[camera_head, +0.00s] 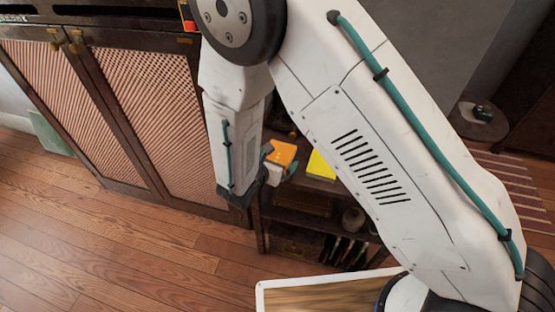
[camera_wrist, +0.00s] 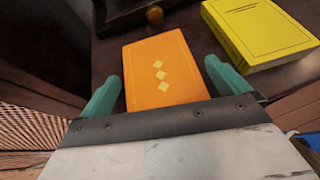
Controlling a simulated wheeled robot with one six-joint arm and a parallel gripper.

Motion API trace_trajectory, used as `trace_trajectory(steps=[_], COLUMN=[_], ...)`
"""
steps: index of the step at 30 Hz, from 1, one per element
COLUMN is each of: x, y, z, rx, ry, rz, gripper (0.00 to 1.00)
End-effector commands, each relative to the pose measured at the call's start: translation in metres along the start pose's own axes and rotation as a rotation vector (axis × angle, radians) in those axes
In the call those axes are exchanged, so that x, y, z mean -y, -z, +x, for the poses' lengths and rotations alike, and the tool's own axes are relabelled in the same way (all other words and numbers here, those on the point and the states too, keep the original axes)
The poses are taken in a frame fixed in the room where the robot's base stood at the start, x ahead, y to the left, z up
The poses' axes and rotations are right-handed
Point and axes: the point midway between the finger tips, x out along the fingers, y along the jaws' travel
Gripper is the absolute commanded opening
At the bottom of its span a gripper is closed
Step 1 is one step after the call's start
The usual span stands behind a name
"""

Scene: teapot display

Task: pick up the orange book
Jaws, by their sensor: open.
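The orange book (camera_wrist: 165,70) lies flat with three pale yellow diamonds on its cover, on the dark wooden top of a small shelf unit. In the wrist view its near end lies between the two teal fingers of my gripper (camera_wrist: 162,90), which is open. A gap shows on each side of the book, so the fingers appear apart from it. The gripper's body hides the book's near edge. In the head view the orange book (camera_head: 282,153) shows partly behind my arm, with my gripper (camera_head: 276,172) at it.
A yellow book (camera_wrist: 258,32) lies just right of the orange one. The dark shelf (camera_head: 300,228) holds items on lower levels. A cabinet with woven doors (camera_head: 150,95) stands to the left. Wooden floor (camera_head: 100,240) is clear in front.

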Motion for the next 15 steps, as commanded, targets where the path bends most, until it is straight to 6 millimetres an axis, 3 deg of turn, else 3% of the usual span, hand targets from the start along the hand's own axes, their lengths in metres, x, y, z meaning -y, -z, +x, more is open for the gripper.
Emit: trace_trajectory(steps=[6,11,15], x=[-0.0001,-0.0001,-0.0002], y=[0.0001,0.0001,-0.0001], z=[0.0010,0.0009,0.0008], rx=[0.000,0.000,0.000], ry=[-0.001,0.000,-0.001], rz=[-0.001,-0.001,0.000], gripper=[1.00,0.58,0.56])
